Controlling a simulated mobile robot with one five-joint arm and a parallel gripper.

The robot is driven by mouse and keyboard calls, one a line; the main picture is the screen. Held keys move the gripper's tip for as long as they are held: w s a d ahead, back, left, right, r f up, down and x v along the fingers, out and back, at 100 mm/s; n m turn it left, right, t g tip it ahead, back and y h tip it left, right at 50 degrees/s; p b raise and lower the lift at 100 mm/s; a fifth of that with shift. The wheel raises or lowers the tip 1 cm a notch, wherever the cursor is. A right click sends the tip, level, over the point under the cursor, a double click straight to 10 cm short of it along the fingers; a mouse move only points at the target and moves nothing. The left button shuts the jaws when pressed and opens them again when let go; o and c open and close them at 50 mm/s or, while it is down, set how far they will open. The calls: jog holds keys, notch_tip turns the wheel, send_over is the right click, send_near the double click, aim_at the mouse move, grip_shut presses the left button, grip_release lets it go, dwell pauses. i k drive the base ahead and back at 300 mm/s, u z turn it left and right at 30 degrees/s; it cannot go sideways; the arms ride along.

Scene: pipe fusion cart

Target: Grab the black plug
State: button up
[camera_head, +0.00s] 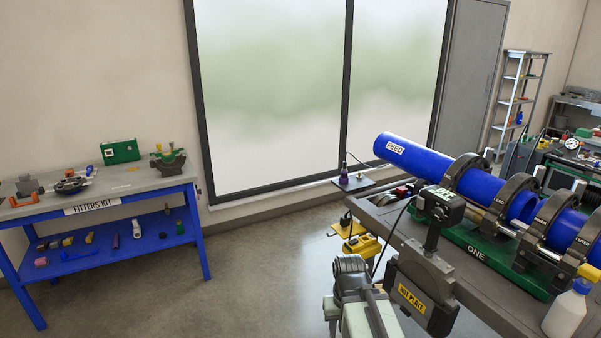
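I cannot single out the black plug with certainty. A black cable (393,234) hangs from the hot plate unit (411,291) and runs down at its left. Small dark parts sit by the yellow boxes (366,246) at the left end of the cart, too small to tell as a plug. The grey and pale green part at the bottom centre, left of the hot plate, looks like my own arm. No gripper fingers can be made out, so I cannot see anything held.
The cart carries a blue pipe (418,160) in dark clamps, with a white bottle (566,311) at its right front. A small dark shelf (366,187) holds a purple bottle (343,176). A blue fitters' kit bench (112,196) stands left. Floor between bench and cart is clear.

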aim_at(344, 220)
jog(key=i, duration=1.8)
jog(key=u, duration=2.3)
